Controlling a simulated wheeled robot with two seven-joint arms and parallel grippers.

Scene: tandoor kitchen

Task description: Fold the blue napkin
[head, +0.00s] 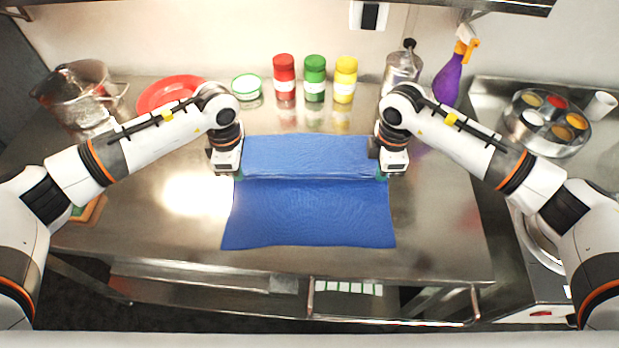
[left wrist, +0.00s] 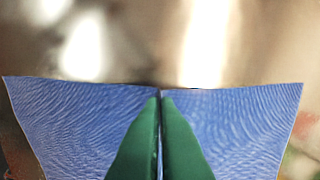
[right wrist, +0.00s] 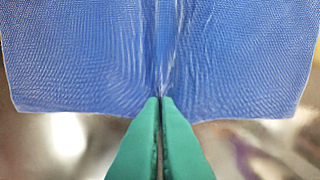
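The blue napkin (head: 308,215) lies on the steel counter, with a raised crease running across it between my two grippers. Its far part (head: 305,152) lies beyond the crease and its larger near part lies toward me. My left gripper (head: 239,177) is at the napkin's left edge by the crease. In the left wrist view its green fingers (left wrist: 160,95) are shut on the napkin edge (left wrist: 80,125). My right gripper (head: 382,177) is at the right edge by the crease. In the right wrist view its green fingers (right wrist: 160,102) are shut on the gathered napkin edge (right wrist: 235,70).
Red (head: 284,75), green (head: 315,78) and yellow (head: 345,80) jars stand behind the napkin. A red plate (head: 168,92) and a glass pot (head: 80,85) are back left. A purple spray bottle (head: 450,80) and a spice tray (head: 548,128) are right. The counter in front (head: 300,265) is clear.

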